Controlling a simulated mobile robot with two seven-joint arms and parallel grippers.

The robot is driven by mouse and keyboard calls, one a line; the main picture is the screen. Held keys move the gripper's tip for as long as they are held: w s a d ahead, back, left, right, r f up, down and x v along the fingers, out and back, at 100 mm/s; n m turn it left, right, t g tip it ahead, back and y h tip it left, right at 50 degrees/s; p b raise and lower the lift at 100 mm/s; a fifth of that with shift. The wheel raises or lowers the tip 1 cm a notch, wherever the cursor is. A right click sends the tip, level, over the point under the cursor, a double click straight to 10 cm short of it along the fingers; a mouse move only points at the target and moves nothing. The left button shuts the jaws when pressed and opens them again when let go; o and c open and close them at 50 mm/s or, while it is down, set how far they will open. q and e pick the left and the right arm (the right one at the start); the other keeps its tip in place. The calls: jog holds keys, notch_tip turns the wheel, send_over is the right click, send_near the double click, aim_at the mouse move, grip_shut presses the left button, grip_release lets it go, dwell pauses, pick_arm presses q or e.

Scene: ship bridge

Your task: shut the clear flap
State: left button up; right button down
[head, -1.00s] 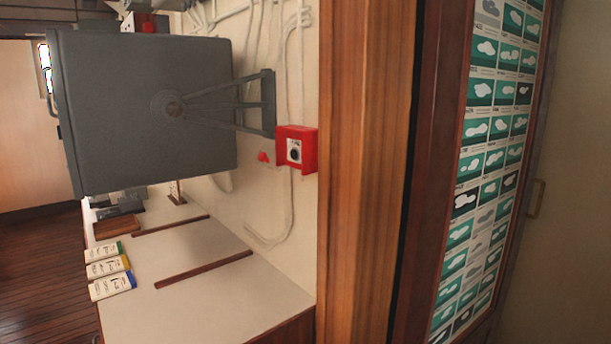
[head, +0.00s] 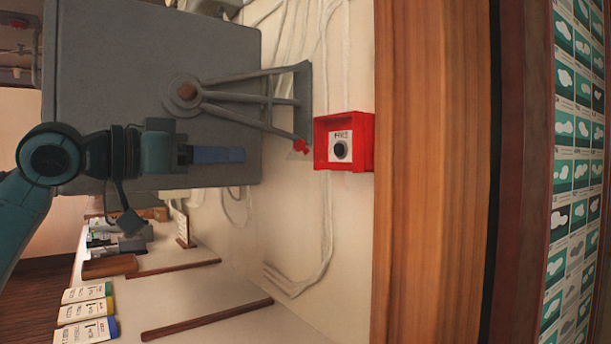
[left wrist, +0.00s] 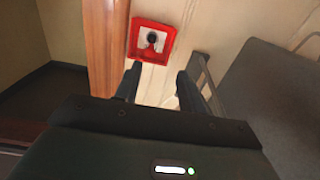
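A red box (head: 363,145) with a white label and a dark round button (head: 340,150) is fixed to the cream wall. A small red tab (head: 301,147) with a faint see-through patch stands just left of the box; it looks like the edge of the clear flap, swung open, but its outline is hard to make out. The button face shows uncovered. My left gripper (head: 243,155) points right toward the tab, apart from it. In the left wrist view its two fingers (left wrist: 158,90) are spread and empty, below the red box (left wrist: 134,40). My right gripper is not in view.
A large grey cabinet (head: 110,60) on a metal bracket (head: 290,100) stands behind and beside my left gripper. A wooden post (head: 430,200) is right of the box. A pale desk (head: 200,300) with books (head: 85,312) lies below.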

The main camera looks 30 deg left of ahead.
aim_at(297, 144)
pick_arm(q)
jog(key=shift+m, duration=0.3)
jog(key=w+d+p, duration=0.1)
jog(key=w+p, duration=0.2)
jog(key=p, duration=0.1)
jog(key=w+d+r+p, duration=0.1)
jog(key=w+d+p, duration=0.1)
jog(key=w+p, duration=0.1)
jog(key=w+d+r+p, duration=0.1)
jog(key=w+d+p, duration=0.1)
jog(key=p, duration=0.3)
jog(key=shift+w+d+r+p, duration=0.15)
jog(key=shift+w+p, duration=0.25)
jog(key=shift+w, duration=0.25)
jog(key=shift+w+d+f, duration=0.2)
jog(key=shift+w+f, duration=0.05)
jog(key=shift+w, duration=0.15)
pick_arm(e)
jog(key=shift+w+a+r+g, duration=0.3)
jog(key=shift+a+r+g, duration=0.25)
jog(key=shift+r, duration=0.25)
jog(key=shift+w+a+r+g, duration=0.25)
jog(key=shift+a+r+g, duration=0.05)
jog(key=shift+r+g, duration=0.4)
pick_arm(q)
jog(key=shift+c, duration=0.2)
grip_shut()
